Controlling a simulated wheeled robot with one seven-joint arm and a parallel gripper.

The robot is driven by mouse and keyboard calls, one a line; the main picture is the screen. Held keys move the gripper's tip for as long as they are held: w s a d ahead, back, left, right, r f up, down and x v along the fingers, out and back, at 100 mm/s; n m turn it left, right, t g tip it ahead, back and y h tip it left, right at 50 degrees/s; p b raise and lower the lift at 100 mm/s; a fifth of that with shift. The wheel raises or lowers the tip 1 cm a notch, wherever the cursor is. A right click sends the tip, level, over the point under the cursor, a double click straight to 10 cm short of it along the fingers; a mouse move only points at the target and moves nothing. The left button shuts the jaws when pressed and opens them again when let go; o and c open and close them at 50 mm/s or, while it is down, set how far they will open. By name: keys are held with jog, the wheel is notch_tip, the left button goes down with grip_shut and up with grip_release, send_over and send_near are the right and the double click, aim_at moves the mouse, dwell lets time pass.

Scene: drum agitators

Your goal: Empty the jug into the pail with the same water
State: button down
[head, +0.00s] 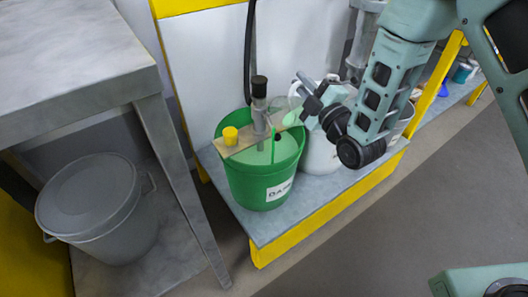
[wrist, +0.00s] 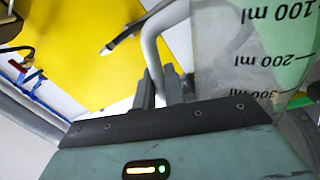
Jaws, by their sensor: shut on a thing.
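My gripper (head: 308,92) is shut on the clear jug (head: 281,104) beside the right rim of the green pail. In the wrist view the fingers (wrist: 160,92) meet at the jug's pale curved handle, and the jug (wrist: 225,50) shows ml marks and green liquid on the right. The jug looks tilted; I cannot tell whether liquid is leaving it. The green pail (head: 240,182) has a label, partly readable, and holds green liquid. A wooden board with a yellow cap and a grey agitator with a black top lies across its mouth.
A grey lidded bucket (head: 95,200) stands under the grey table (head: 70,60) at left. Floor at lower right is clear.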

aim_at(292, 87)
jog(key=shift+s+a+r, duration=0.1)
jog(key=shift+a+r, duration=0.05)
jog(key=shift+r, duration=0.05)
dwell(0.5)
jog(key=shift+s+a+r+n+y, duration=0.25)
jog(key=shift+s+a+n, duration=0.2)
jog(key=shift+a+n, duration=0.2)
jog(key=shift+s+a+r+n+y, duration=0.15)
jog(key=shift+s+a+r+n, duration=0.1)
jog(key=shift+s+a+n, duration=0.25)
dwell(0.9)
jog(key=shift+s+a+r+n+b, duration=0.15)
jog(key=shift+a+n, duration=0.15)
jog(key=shift+n, duration=0.1)
jog(key=shift+s+a+r+n+b, duration=0.1)
jog(key=shift+a+n+b, duration=0.05)
jog(key=shift+a+n, duration=0.2)
